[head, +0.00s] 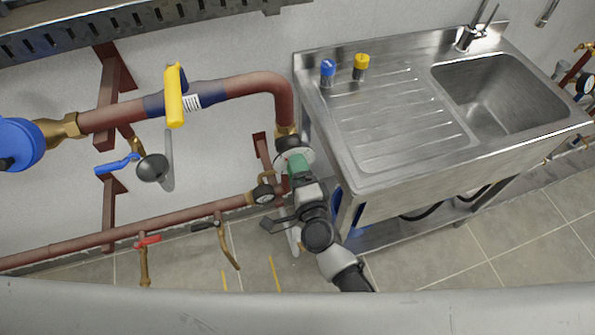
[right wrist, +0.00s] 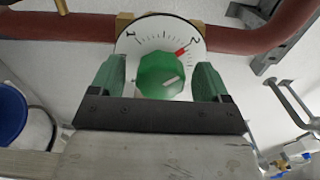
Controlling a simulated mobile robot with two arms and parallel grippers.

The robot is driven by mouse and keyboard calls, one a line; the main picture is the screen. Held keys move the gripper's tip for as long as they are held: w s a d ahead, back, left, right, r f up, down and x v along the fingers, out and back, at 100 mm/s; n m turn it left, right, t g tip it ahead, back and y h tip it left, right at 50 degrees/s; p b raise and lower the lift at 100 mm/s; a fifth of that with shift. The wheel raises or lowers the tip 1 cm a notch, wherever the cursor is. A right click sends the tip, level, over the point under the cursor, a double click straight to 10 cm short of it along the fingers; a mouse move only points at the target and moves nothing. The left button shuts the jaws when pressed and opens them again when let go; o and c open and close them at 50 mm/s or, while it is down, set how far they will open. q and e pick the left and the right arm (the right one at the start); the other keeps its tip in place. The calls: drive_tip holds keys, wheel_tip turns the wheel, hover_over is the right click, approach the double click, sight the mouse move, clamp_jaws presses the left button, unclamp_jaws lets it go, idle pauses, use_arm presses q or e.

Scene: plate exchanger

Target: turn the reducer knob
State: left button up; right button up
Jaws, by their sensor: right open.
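The reducer knob (right wrist: 163,76) is green and faceted, with a pale mark on its face. It sits in front of a round white dial (right wrist: 150,36) with the numbers 1 and 2 and a red mark near the 2. In the right wrist view my right gripper (right wrist: 159,70) is open, with one green finger on each side of the knob. A gap shows on both sides of the knob. In the head view my right gripper (head: 297,163) is at the white dial (head: 284,158), below the pipe bend; it hides the knob there. My left gripper is not in view.
A thick red-brown pipe (head: 240,86) with a yellow handle (head: 174,96) runs above left. A thinner pipe (head: 100,238) with small valves runs low. A steel sink unit (head: 400,110) stands close on the right. Tiled floor (head: 440,258) shows below.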

drive_tip(key=b+v, duration=0.1)
drive_tip(key=v, duration=0.9)
drive_tip(key=shift+s, duration=0.4)
drive_tip(key=shift+d, duration=0.1)
drive_tip(key=s+d+f+n+g, duration=0.2)
drive_tip(key=f+n, duration=0.1)
drive_tip(key=f, duration=0.5)
drive_tip(key=s+d+f+n+g+h, duration=0.1)
drive_tip(key=s+d+f+n+g, duration=0.15)
drive_tip(key=f, duration=0.65)
drive_tip(key=s+d+f+n+g, duration=0.2)
drive_tip(key=f+n+g, duration=0.15)
drive_tip(key=f, duration=0.45)
drive_tip(key=s+d+f+n+g+h, duration=0.1)
drive_tip(key=s+d+f+n+g, duration=0.1)
drive_tip(key=s+d+f, duration=0.2)
drive_tip(key=s+d+f+n+g+h, duration=0.2)
drive_tip(key=s+d+f, duration=0.3)
drive_tip(key=s, duration=0.6)
drive_tip(key=s+d+f+n+g+h, duration=0.1)
drive_tip(key=s+d+f+n+g, duration=0.3)
drive_tip(key=s+f, duration=0.4)
drive_tip(key=shift+d+h, duration=0.3)
drive_tip(key=shift+d, duration=0.25)
drive_tip(key=shift+c, duration=0.4)
